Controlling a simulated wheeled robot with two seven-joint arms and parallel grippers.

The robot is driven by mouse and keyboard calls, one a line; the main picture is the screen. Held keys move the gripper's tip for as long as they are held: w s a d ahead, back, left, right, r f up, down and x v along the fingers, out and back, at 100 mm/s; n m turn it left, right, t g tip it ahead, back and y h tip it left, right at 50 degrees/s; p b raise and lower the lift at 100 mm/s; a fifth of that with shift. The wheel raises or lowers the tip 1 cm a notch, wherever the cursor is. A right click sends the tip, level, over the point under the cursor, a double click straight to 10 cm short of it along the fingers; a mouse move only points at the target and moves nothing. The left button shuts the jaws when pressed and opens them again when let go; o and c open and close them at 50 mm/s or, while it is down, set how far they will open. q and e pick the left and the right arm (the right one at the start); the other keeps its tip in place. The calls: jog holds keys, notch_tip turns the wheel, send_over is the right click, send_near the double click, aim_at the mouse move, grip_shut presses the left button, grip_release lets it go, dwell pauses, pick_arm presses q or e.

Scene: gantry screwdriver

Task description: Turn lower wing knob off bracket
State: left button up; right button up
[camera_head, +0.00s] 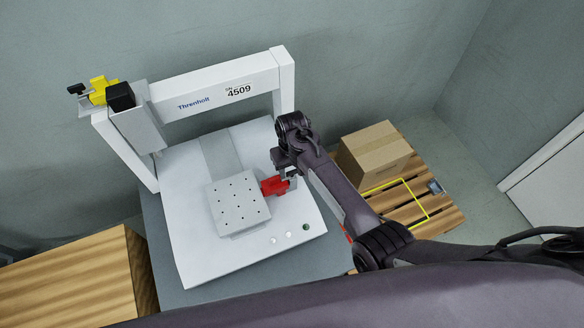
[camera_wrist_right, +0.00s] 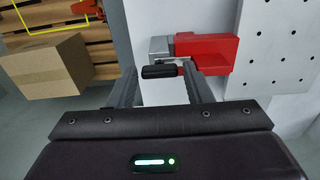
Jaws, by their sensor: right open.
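A black bar-shaped wing knob (camera_wrist_right: 160,71) shows in the right wrist view, at a grey bracket (camera_wrist_right: 160,47) on the end of a red block (camera_wrist_right: 210,50). In the head view the red block (camera_head: 273,186) is beside the perforated plate, and my right gripper (camera_head: 286,170) is over its right end. The right gripper is open, and in the wrist view its two fingers (camera_wrist_right: 160,76) stand either side of the knob. I cannot tell whether they touch it. In the head view the knob is hidden by my gripper. My left gripper is not in view.
A white gantry frame (camera_head: 215,88) spans the machine, with a yellow part (camera_head: 98,90) at its upper left. A perforated plate (camera_head: 238,203) lies on the white base (camera_head: 200,265). A cardboard box (camera_head: 374,150) stands on a wooden pallet (camera_head: 445,215) at the right.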

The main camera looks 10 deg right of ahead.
jog(key=c, duration=0.7)
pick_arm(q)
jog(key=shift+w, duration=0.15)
